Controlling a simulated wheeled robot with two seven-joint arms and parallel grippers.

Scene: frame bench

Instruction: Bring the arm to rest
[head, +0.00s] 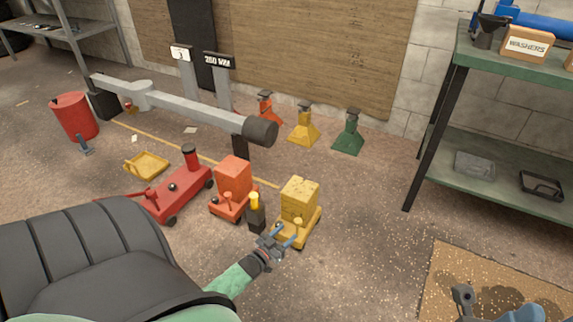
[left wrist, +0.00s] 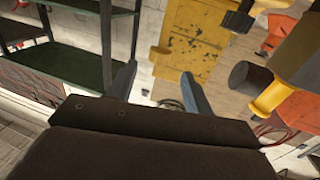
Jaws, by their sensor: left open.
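My left gripper (head: 284,236) is open, at the end of my green-sleeved arm, in the lower middle of the head view. Its two fingers show apart in the left wrist view (left wrist: 158,80), with nothing held between them. In the head view it is in front of the base of a yellow wheeled unit (head: 299,200); whether it touches cannot be told. A yellow part with dark chips (left wrist: 190,45) shows beyond the fingers in the wrist view.
An orange wheeled unit (head: 234,180), a red floor jack (head: 178,196) and a black, yellow-topped bottle (head: 255,212) stand close by. A green shelf (head: 495,175) stands at the right. Floor between gripper and shelf is clear.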

